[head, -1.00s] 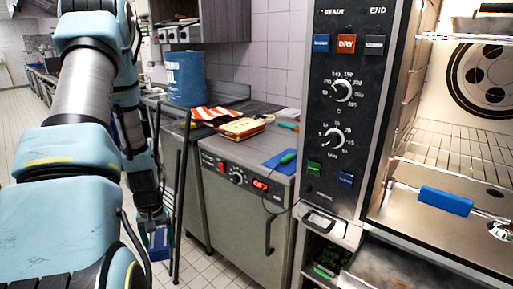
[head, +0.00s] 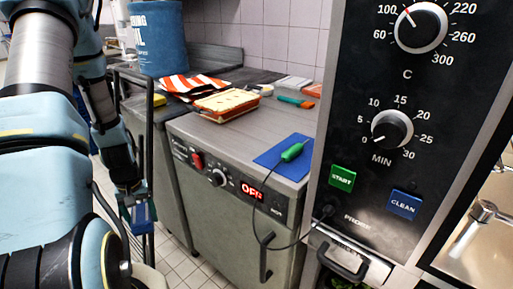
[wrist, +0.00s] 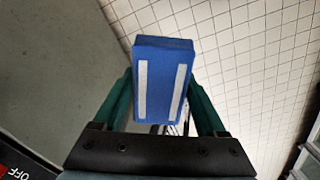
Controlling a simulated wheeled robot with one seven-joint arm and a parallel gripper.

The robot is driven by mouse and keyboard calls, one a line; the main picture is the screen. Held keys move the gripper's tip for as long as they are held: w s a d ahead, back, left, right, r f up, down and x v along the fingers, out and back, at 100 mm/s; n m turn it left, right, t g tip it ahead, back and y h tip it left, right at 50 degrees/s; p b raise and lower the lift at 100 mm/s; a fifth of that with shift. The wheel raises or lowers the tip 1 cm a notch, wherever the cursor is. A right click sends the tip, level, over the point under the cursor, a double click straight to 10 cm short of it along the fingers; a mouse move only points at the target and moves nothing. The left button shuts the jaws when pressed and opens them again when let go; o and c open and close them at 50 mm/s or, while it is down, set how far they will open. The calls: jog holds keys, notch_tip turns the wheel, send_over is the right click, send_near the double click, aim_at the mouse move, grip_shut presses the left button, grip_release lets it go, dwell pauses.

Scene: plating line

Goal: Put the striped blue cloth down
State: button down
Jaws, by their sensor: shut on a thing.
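The striped blue cloth (wrist: 162,62) is a folded blue block with two white stripes in the wrist view. My gripper (wrist: 160,92) is shut on it, with one green finger on each side. In the head view my gripper (head: 137,203) hangs low at the left, beside the front of the counter, and the cloth (head: 143,216) shows small and blue there. The cloth is held in the air above the tiled floor, below counter height.
A blue bin (head: 157,38) stands behind. The oven panel (head: 395,90) fills the right.

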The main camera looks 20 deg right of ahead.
jog(key=shift+f, duration=0.75)
